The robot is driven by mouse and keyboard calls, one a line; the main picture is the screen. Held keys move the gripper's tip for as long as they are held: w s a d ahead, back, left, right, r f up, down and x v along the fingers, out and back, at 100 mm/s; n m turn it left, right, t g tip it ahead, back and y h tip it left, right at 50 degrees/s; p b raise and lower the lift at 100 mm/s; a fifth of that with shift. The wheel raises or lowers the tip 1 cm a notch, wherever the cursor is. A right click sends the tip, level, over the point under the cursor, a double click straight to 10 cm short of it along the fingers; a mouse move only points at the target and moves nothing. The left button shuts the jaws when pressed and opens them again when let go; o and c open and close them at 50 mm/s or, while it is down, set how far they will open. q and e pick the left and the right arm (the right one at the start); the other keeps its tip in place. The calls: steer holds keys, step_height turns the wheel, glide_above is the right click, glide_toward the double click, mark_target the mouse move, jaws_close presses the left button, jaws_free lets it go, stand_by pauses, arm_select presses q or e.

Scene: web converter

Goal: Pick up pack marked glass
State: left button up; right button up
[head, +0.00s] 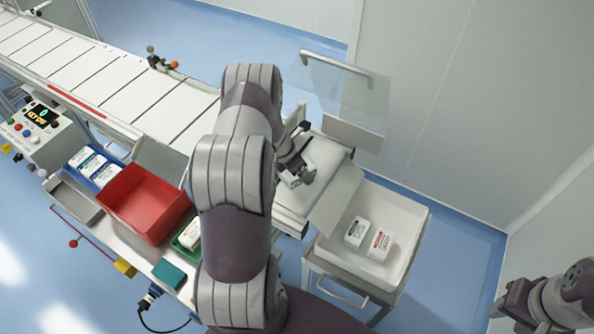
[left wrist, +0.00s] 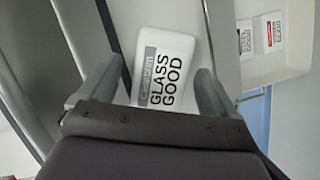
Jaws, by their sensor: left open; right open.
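A white pack marked "GLASS GOOD" (left wrist: 165,72), with a grey label strip, lies on a pale surface in the left wrist view. My left gripper (left wrist: 155,88) is open, with one finger on either side of the pack. In the head view my left arm reaches over the white outfeed end of the conveyor. Its gripper is partly hidden there by the arm, and the white pack (head: 296,180) shows at it. My right gripper (head: 503,306) is open and empty at the lower right, away from the packs.
A white tray (head: 417,222) on a cart holds two packs, one black-marked (head: 356,232) and one red-marked (head: 380,244). A red bin (head: 150,205) and a blue tray of packs (head: 80,177) are at left. A clear guard (head: 350,95) stands behind the outfeed.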

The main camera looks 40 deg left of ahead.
arm_select(q)
steer(key=shift+d+f, duration=0.1)
steer(key=shift+f, duration=0.25)
steer(key=shift+w+d+f, duration=0.1)
steer(key=shift+w+f, duration=0.2)
steer(key=shift+w, duration=0.3)
steer(key=shift+s, duration=0.3)
steer(key=shift+w+f+b, duration=0.15)
steer(key=shift+b, duration=0.15)
steer(key=shift+c, duration=0.3)
steer(key=c, duration=1.1)
